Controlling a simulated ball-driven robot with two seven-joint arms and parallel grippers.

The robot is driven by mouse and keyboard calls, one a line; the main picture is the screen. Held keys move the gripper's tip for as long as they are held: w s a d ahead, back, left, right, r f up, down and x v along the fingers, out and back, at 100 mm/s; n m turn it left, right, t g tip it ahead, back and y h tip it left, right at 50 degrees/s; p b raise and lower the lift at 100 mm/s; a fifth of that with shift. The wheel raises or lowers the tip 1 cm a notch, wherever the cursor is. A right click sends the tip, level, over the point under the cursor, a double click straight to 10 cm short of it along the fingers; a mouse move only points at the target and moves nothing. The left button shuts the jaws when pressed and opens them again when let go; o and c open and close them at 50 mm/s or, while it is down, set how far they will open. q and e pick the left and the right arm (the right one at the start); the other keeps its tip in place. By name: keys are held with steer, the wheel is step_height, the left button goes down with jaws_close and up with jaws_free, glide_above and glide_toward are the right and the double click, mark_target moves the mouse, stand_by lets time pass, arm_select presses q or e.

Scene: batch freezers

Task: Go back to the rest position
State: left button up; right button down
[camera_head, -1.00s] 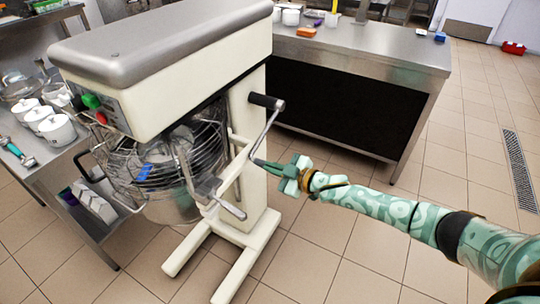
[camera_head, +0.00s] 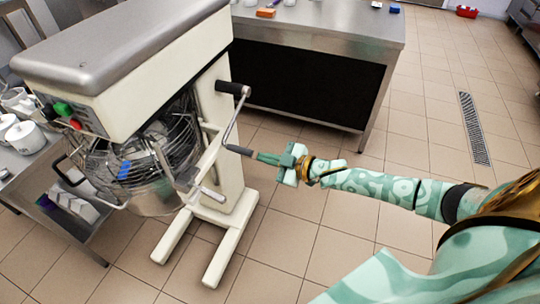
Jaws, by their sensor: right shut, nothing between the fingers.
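My right arm comes in from the right, with its patterned green links stretched toward the mixer. My right gripper (camera_head: 243,151) is shut and empty. Its tip is close to the crank lever on the side of the cream-coloured mixer (camera_head: 215,110); I cannot tell whether they touch. The mixer's wire guard and bowl (camera_head: 150,165) are to the left of the gripper. My left gripper is not in view.
A steel table (camera_head: 320,28) with a dark front stands behind the mixer. A steel side table with white canisters (camera_head: 26,137) is at the left. The tiled floor (camera_head: 425,110) is clear at the right, with a drain grate (camera_head: 473,128).

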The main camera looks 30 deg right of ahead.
steer(key=s+d+f+m+g+h, duration=0.1)
steer(key=s+d+f+m+h, duration=0.1)
steer(key=d+f+h, duration=0.55)
steer(key=s+d+f+m+g+h, duration=0.1)
steer(key=s+d+f+m+g, duration=0.1)
steer(key=s+f, duration=0.65)
steer(key=s+d+f+m+g, duration=0.1)
steer(key=s+d+f+g, duration=0.15)
steer(key=s+f, duration=0.65)
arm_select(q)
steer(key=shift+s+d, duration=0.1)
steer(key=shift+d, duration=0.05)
arm_select(e)
steer(key=s+a+f+m+g, duration=0.1)
steer(key=s+a+f, duration=0.3)
steer(key=s, duration=0.6)
steer(key=s+a+f+m+g, duration=0.1)
steer(key=s+a+f+g, duration=0.2)
steer(key=s, duration=0.7)
steer(key=s+a+f+m+g, duration=0.1)
steer(key=s+a+f+g, duration=0.2)
steer(key=s+a+f, duration=0.4)
steer(key=s, duration=0.3)
steer(key=shift+s+a, duration=0.2)
steer(key=shift+a, duration=0.1)
steer(key=shift+y, duration=0.25)
